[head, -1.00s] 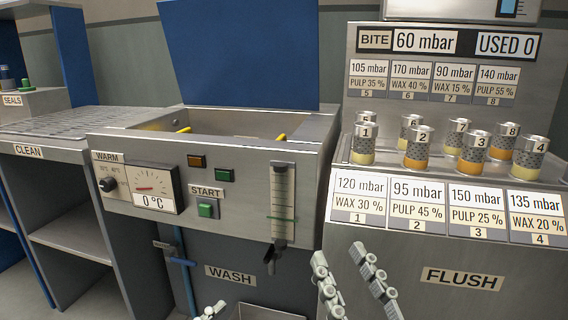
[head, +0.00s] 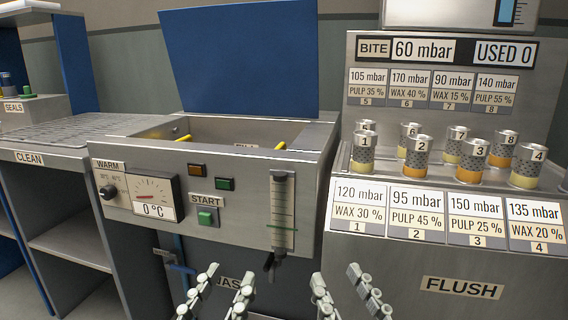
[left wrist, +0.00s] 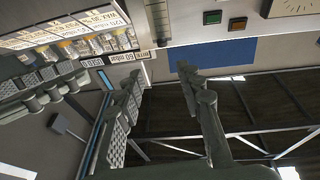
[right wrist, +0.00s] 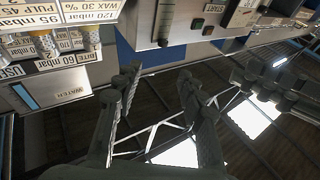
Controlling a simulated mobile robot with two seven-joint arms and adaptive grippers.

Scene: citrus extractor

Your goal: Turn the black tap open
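The black tap (head: 272,262) sits under the lower end of the level gauge (head: 282,215) on the wash machine's front. Its handle hangs down. My left gripper (head: 226,276) is open and empty, below and left of the tap in the head view. My right gripper (head: 336,274) is open and empty, below and right of it. Neither gripper appears to touch the tap.
The wash machine (head: 120,200) has a green START button (head: 206,216) and a dial (head: 153,192). The flush rack (head: 400,285), with several canisters, stands to the right. My grippers partly hide the WASH label.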

